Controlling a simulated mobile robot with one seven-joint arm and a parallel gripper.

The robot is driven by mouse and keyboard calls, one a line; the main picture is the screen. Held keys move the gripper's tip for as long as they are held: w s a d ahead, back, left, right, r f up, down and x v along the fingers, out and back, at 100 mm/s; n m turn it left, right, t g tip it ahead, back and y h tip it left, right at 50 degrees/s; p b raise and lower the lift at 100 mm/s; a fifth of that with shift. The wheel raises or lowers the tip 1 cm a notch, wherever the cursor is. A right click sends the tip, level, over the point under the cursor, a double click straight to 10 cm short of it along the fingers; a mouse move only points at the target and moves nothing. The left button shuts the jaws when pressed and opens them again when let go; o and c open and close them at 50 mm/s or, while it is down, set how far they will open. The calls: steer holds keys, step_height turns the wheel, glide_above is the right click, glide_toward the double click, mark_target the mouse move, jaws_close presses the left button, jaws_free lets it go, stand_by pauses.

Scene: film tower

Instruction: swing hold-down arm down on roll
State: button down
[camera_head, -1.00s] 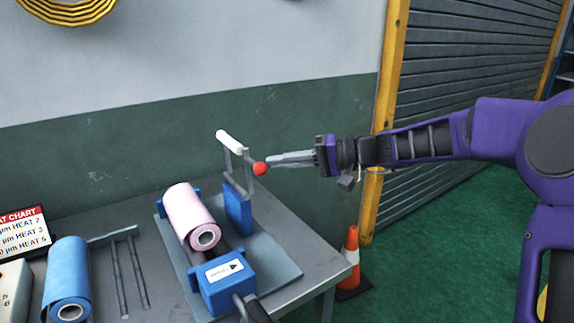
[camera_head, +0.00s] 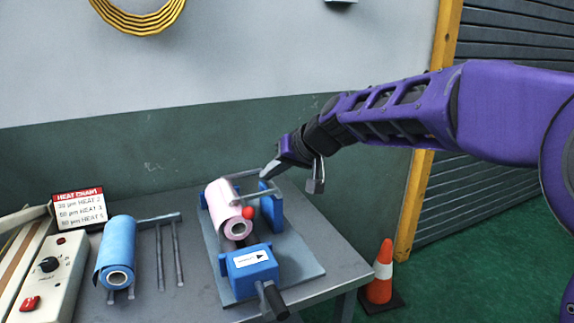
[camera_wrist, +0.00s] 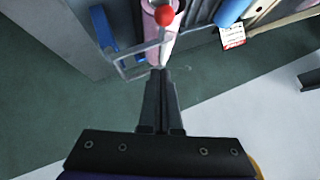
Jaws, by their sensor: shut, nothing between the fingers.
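The pink film roll (camera_head: 224,205) lies in the blue stand on the table, and it also shows in the wrist view (camera_wrist: 157,50). The hold-down arm is a light metal frame (camera_head: 273,188) with a red knob (camera_head: 248,213). It is swung down over the roll, with the knob near the roll's front end. In the wrist view the red knob (camera_wrist: 164,15) appears over the pink roll. My gripper (camera_head: 268,172) is shut and empty, its tips close to the far side of the frame. Whether the tips touch the frame I cannot tell.
A blue roll (camera_head: 117,250) on a rack stands to the left, beside a control box (camera_head: 48,275) and a heat chart sign (camera_head: 79,207). A blue block with a crank (camera_head: 250,268) is in front of the pink roll. An orange cone (camera_head: 381,272) stands right of the table.

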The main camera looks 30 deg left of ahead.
steer(key=s+a+f+n+t+h, duration=0.1)
steer(key=s+a+f+t+h, duration=0.1)
steer(key=s+a+f, duration=0.1)
steer(key=shift+s+a+f+n, duration=0.4)
steer(key=shift+s+f, duration=0.35)
steer(key=shift+f, duration=0.45)
steer(key=shift+r+p, duration=0.1)
steer(key=shift+p, duration=0.2)
